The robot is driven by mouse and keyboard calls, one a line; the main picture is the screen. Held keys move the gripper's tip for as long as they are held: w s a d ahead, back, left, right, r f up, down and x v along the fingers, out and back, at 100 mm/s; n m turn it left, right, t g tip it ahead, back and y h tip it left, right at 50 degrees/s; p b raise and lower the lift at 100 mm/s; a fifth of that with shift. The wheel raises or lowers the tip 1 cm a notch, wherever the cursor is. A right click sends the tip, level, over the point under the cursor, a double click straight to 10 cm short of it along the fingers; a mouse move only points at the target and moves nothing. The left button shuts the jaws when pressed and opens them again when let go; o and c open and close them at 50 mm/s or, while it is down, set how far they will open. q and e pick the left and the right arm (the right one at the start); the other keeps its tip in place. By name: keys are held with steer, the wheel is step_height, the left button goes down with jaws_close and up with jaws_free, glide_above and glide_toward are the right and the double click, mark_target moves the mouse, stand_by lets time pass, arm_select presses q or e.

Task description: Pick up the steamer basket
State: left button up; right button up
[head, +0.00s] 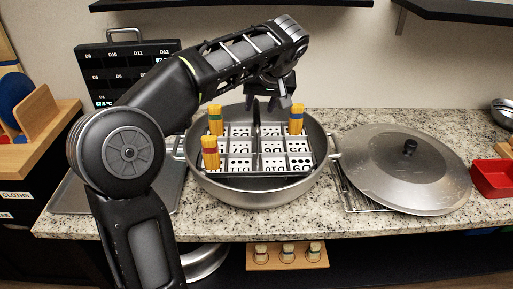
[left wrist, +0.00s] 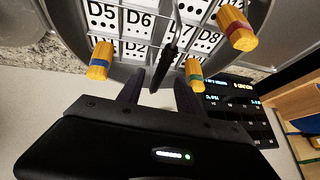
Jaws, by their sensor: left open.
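The steamer basket (head: 262,173) sits inside the wide grey pot (head: 255,194) on the counter. White labelled cells fill it, and a dark upright bar (head: 257,128) runs along its middle. Yellow-orange bundles stand in it: one with a green band (head: 216,120), one with a blue band (head: 296,119) and one with a red band (head: 210,152). My left gripper (head: 272,104) is open and empty above the pot's far side. In the left wrist view, the bar's dark end (left wrist: 166,66) shows between the spread fingers (left wrist: 160,93); contact cannot be told. My right gripper is out of view.
A large grey lid (head: 400,172) with a black knob lies on a wire rack right of the pot. A red bin (head: 493,178) is at the far right. A dark label display (head: 122,68) stands behind left, near a metal tray (head: 75,194). Dark shelves hang above.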

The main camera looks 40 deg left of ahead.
mark_target(257, 110)
arm_select(q)
steer(key=p+x, duration=0.1)
steer(key=x, duration=0.4)
steer(key=shift+a, duration=0.1)
stand_by(0.3)
stand_by(0.4)
jaws_close()
stand_by(0.3)
stand_by(0.8)
steer(key=shift+w+r, duration=0.1)
